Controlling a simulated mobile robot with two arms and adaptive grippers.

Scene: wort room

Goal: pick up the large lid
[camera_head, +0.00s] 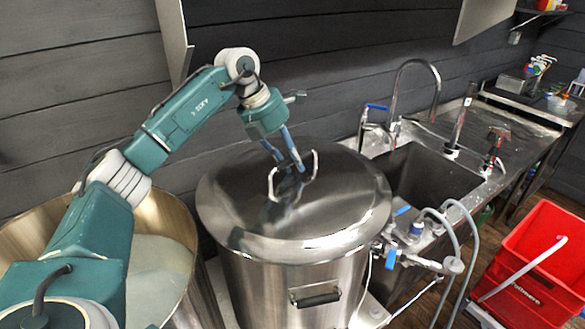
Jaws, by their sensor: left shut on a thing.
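The large lid (330,215) is a shiny domed metal disc with an upright loop handle (272,184) near its middle. It lies flat on top of the tall steel kettle (275,285), covering it. My left arm reaches over from the left, and my left gripper (290,165) points down at the handle. Its blue fingers are close together at the handle bar and shut on it; they hide part of the bar. I see no gap between the lid's rim and the kettle. My right gripper is not in view.
An open steel vessel (185,215) with pale contents stands at the left, under my arm. A sink (425,180) with a tall faucet (437,85) is behind the kettle at the right. Hoses and blue-handled valves sit at the kettle's right side. A red crate (540,265) stands far right.

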